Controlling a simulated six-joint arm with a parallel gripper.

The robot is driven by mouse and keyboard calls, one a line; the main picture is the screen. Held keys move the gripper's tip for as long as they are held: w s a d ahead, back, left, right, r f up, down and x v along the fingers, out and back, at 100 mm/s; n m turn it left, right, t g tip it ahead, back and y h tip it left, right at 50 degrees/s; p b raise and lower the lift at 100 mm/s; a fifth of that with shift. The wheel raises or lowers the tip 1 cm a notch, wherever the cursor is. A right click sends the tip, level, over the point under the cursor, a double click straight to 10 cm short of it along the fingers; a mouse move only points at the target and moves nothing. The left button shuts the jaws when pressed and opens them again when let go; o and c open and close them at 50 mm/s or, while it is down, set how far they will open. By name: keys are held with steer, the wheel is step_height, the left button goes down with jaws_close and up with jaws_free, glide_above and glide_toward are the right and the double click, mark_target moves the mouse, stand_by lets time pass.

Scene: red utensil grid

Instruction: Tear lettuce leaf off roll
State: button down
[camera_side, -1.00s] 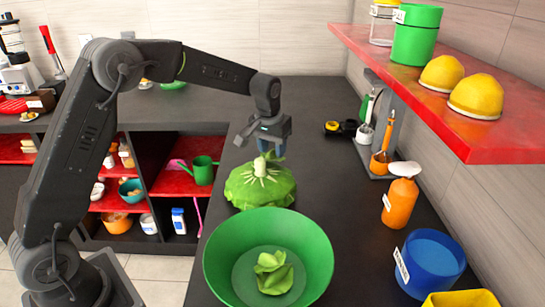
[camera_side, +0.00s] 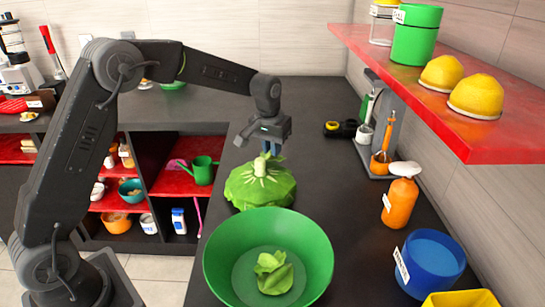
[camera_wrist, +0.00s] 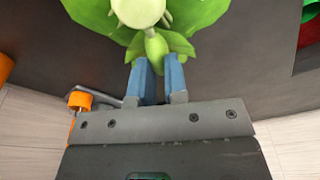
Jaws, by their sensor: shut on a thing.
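A green lettuce head (camera_side: 260,190) with a pale core sits upside down on the dark counter, behind the green bowl. In the wrist view the lettuce (camera_wrist: 205,12) fills the top, with its round pale core (camera_wrist: 140,10) in the middle. My gripper (camera_side: 271,149) points down just above the core. Its blue fingers (camera_wrist: 158,66) are shut on the base of a green leaf (camera_wrist: 156,46) beside the core. The leaf still appears to touch the head; whether it is attached is hidden.
The large green bowl (camera_side: 222,262) stands in front of the lettuce with a leaf piece (camera_side: 273,272) inside. An orange bottle (camera_side: 399,203), a blue container (camera_side: 432,262) and a utensil stand (camera_side: 372,160) line the right side. A red shelf (camera_side: 470,125) overhangs there.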

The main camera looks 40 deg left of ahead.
steer(key=shift+r, duration=0.15)
steer(key=shift+w+a+r, duration=0.1)
steer(key=shift+w+r, duration=0.15)
steer(key=shift+r, duration=0.4)
steer(key=shift+w+a+r, duration=0.1)
steer(key=shift+w+r, duration=0.15)
steer(key=shift+r, duration=0.35)
steer(key=shift+r, duration=0.15)
steer(key=shift+w+a+r, duration=0.1)
steer(key=shift+w+r, duration=0.15)
steer(key=shift+r, duration=0.4)
steer(key=shift+w+r, duration=0.25)
steer(key=shift+r, duration=0.35)
steer(key=shift+w+a+r, duration=0.1)
steer(key=shift+w+r, duration=0.15)
steer(key=shift+r, duration=0.45)
steer(key=shift+w+r, duration=0.25)
steer(key=shift+r, duration=0.45)
